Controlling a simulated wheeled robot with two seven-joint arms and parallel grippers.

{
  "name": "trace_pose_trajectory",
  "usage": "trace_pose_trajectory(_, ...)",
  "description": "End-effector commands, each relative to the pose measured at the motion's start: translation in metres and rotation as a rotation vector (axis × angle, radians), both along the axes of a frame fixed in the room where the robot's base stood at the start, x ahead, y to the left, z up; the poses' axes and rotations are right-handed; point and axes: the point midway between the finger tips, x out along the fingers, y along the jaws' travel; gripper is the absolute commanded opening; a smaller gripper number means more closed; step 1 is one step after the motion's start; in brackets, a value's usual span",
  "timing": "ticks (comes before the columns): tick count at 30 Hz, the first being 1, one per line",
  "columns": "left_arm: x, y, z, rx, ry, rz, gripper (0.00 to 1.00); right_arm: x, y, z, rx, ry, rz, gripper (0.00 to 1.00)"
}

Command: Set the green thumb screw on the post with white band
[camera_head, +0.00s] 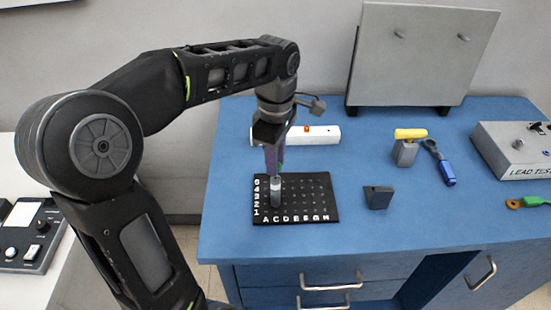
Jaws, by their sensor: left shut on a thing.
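My left gripper (274,168) points down over the left part of a black grid board (325,205) and is shut. A small sliver of green at its fingertips is the visible part of the green thumb screw (281,167); the fingers hide most of it. Directly below is a dark upright post with a white band (276,187), standing on the board. Whether the screw touches the post top cannot be told from this view. My right gripper is not in view.
On the blue table (420,215) are a white bar (322,136) behind the board, a dark block (378,197), a yellow-topped grey piece (405,150), a blue-handled tool (446,172) and a grey tester box (505,148). A grey panel (420,55) stands behind.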

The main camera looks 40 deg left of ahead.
Motion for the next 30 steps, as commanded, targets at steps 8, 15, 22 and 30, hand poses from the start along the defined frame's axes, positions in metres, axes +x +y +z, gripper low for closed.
trace_pose_trajectory(8, 0.0, 0.0, -0.0037, 0.0, 0.0, 0.0, 0.0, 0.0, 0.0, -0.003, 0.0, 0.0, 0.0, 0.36)
trace_pose_trajectory(15, 0.0, 0.0, -0.0082, 0.0, 0.0, 0.0, 0.0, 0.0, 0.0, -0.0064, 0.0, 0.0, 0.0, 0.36)
trace_pose_trajectory(22, 0.0, 0.0, -0.0093, 0.0, 0.0, 0.0, 0.0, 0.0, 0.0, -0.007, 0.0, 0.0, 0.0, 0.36)
trace_pose_trajectory(30, -0.0002, -0.0001, -0.0095, 0.0, 0.001, 0.0, 0.0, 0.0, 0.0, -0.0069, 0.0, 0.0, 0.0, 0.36)
